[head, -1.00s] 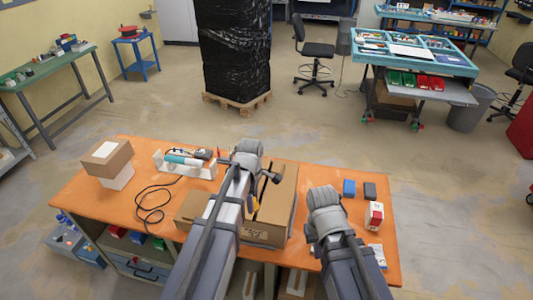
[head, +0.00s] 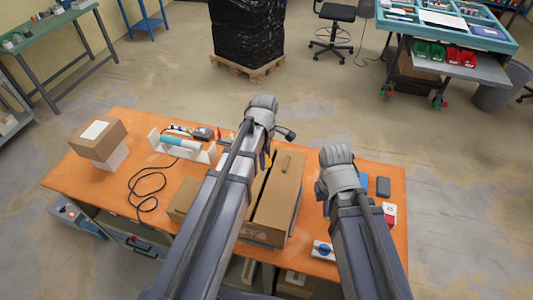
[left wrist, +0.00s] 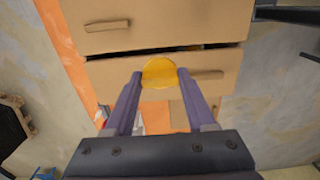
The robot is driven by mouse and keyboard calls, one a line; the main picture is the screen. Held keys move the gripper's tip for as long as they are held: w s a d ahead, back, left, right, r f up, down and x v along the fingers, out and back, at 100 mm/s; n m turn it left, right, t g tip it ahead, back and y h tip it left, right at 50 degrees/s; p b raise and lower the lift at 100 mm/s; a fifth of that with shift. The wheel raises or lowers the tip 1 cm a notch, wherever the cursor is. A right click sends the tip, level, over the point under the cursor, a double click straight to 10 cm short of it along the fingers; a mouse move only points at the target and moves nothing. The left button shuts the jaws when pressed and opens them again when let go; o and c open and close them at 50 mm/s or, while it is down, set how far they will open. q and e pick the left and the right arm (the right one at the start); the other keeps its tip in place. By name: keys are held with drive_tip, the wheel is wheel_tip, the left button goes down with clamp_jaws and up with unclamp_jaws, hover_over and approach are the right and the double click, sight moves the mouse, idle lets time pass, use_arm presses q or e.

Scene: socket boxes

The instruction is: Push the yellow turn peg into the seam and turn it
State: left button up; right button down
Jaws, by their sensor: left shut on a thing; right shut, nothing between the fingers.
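A cardboard box (head: 277,208) stands on the orange table. In the left wrist view its top shows two panels (left wrist: 150,22) with a dark narrow seam (left wrist: 108,58) between them. My left gripper (left wrist: 160,75) is shut on the yellow turn peg (left wrist: 160,71), seen as a round yellow disc overlapping the seam's lower edge. I cannot tell whether its tip is in the seam. In the head view my left arm hides most of this gripper. My right gripper (head: 320,188) is shut and empty to the right of the box, its fingers mostly hidden.
A small box (head: 98,138) on a white block, a black cable (head: 148,190) and a white holder with a teal cylinder (head: 180,142) lie left. A dark grey block (head: 383,187) and a red-white box (head: 390,214) lie right, near the table edge.

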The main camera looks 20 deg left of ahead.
use_arm(q)
drive_tip(key=shift+s+f, duration=0.15)
drive_tip(key=shift+f, duration=0.05)
drive_tip(key=shift+f+b, duration=0.6)
drive_tip(key=shift+b, duration=0.15)
drive_tip(key=shift+f+b, duration=4.05)
drive_tip(key=shift+b, duration=0.05)
drive_tip(key=m, duration=0.5)
clamp_jaws()
drive_tip(key=m, duration=1.3)
